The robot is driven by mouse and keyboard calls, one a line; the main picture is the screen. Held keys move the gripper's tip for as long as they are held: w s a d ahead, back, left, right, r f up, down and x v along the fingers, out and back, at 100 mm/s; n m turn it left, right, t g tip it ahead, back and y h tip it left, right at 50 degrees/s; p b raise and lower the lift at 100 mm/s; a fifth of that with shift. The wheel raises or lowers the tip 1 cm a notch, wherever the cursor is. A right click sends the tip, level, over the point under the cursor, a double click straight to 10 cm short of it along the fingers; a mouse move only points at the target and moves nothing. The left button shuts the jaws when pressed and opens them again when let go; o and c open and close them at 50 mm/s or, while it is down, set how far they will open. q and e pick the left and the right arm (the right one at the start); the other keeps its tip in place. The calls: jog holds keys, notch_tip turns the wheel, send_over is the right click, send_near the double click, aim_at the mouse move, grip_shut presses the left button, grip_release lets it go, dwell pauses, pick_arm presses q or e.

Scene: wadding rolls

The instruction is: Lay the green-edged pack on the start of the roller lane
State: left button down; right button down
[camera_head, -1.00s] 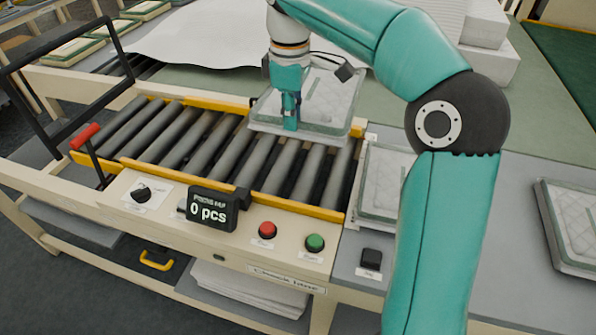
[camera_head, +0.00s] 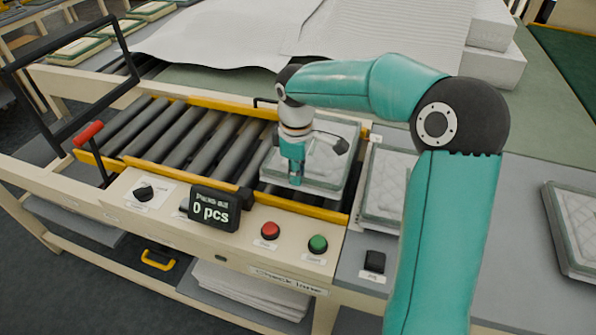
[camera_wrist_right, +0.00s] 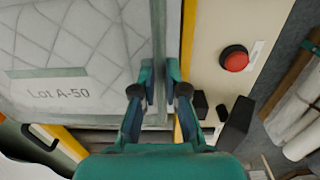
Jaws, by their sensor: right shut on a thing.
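The green-edged pack (camera_head: 330,165), clear with a quilted white filling, lies flat at the right end of the roller lane (camera_head: 205,140). I cannot tell whether its underside touches the rollers. In the right wrist view the pack (camera_wrist_right: 80,85) fills the left side, with a label reading "Lot A-50". My right gripper (camera_head: 295,178) is shut on the pack's near left edge in the head view; its fingers also show in the wrist view (camera_wrist_right: 160,80). My left gripper is not in view.
Yellow rails (camera_head: 300,208) border the lane. A red button (camera_head: 270,230), a green button (camera_head: 317,244) and a counter reading "0 pcs" (camera_head: 211,209) sit in front. More packs lie to the right (camera_head: 383,180), (camera_head: 572,222). The lane's left rollers are clear.

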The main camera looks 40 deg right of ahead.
jog(key=shift+f+b, duration=0.45)
jog(key=shift+f, duration=0.15)
jog(key=c, duration=1.2)
grip_release()
jog(key=shift+r+p, duration=0.4)
jog(key=shift+r, duration=0.15)
notch_tip(320, 180, up, 12)
